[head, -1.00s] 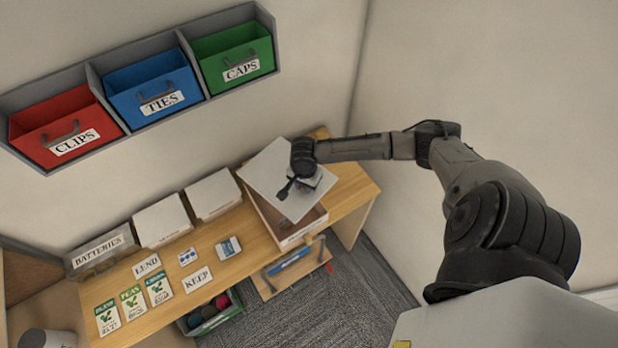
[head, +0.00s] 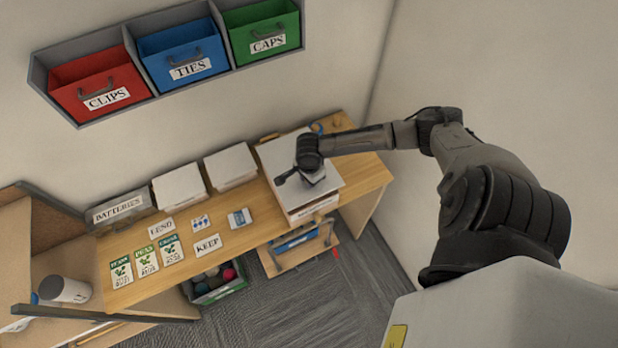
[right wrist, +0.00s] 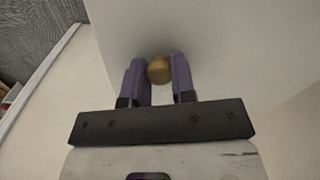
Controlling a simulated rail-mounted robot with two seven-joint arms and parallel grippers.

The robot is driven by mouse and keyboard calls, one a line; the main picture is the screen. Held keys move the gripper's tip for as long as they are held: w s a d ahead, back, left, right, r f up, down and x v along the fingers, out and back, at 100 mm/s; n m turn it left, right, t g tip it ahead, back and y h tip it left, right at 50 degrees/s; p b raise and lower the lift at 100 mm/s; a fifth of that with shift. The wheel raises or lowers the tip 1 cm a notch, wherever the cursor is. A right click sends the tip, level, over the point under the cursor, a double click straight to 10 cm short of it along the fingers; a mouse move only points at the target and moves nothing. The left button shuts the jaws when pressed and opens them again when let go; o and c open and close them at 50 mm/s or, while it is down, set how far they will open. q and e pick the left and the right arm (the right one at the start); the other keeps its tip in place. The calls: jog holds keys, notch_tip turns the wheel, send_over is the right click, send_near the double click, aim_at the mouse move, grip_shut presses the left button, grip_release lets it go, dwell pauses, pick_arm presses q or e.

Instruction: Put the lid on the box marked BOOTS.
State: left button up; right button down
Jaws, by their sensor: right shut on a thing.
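The pale lid (head: 333,184) lies lined up over an open-front-labelled box (head: 301,217) at the right part of the wooden desk. The label is too small to read, so I cannot confirm BOOTS. My right gripper (head: 314,177) is above the lid; in the right wrist view its two purple fingers (right wrist: 158,78) are shut on the lid's round wooden knob (right wrist: 158,69). The lid's underside is hidden, so I cannot tell whether it rests fully on the rim. My left gripper is in neither view.
Two lidded white boxes (head: 180,187) (head: 230,166) and a BATTERIES box (head: 118,207) stand left along the wall. Cards and seed packets (head: 146,261) lie in front. Red, blue and green bins (head: 184,58) hang above. A crate (head: 218,281) is below the desk.

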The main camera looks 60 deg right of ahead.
jog(key=shift+r+p, duration=0.2)
jog(key=shift+p, duration=0.6)
jog(key=shift+f+b, duration=0.3)
jog(key=shift+f, duration=1.7)
jog(key=shift+f, duration=0.1)
jog(key=shift+f, duration=0.15)
jog(key=shift+f+p, duration=0.1)
jog(key=shift+p, duration=0.2)
jog(key=shift+f+p, duration=0.1)
jog(key=shift+p, duration=0.3)
